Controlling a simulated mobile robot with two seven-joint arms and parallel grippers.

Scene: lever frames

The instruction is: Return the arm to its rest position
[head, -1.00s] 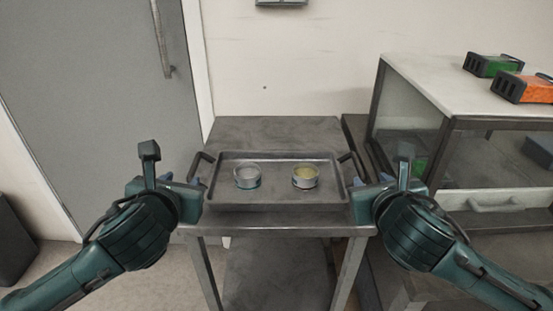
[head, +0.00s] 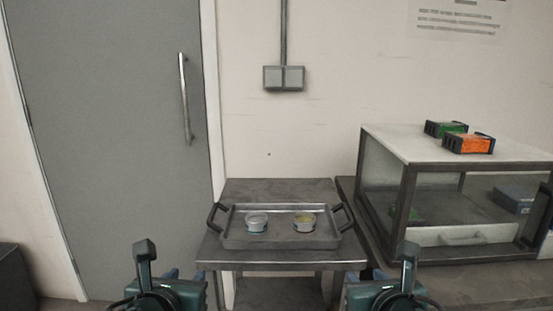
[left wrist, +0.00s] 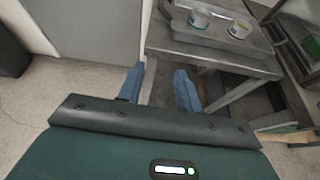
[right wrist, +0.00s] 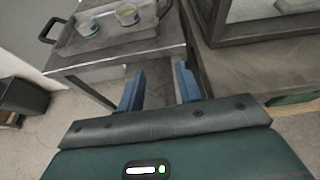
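My left gripper (head: 188,278) is low in the head view, in front of the small metal table (head: 280,264). In the left wrist view its two blue fingers (left wrist: 158,88) stand apart with nothing between them. My right gripper (head: 366,278) is low and further right in the head view. In the right wrist view its blue fingers (right wrist: 158,86) are also apart and empty. The dark tray (head: 280,240) rests on the table with both handles free.
A glass-sided case (head: 455,205) stands right of the table, with a green box (head: 445,129) and an orange box (head: 468,144) on top. A grey door (head: 110,150) is at left. A dark box (head: 22,275) sits on the floor at far left.

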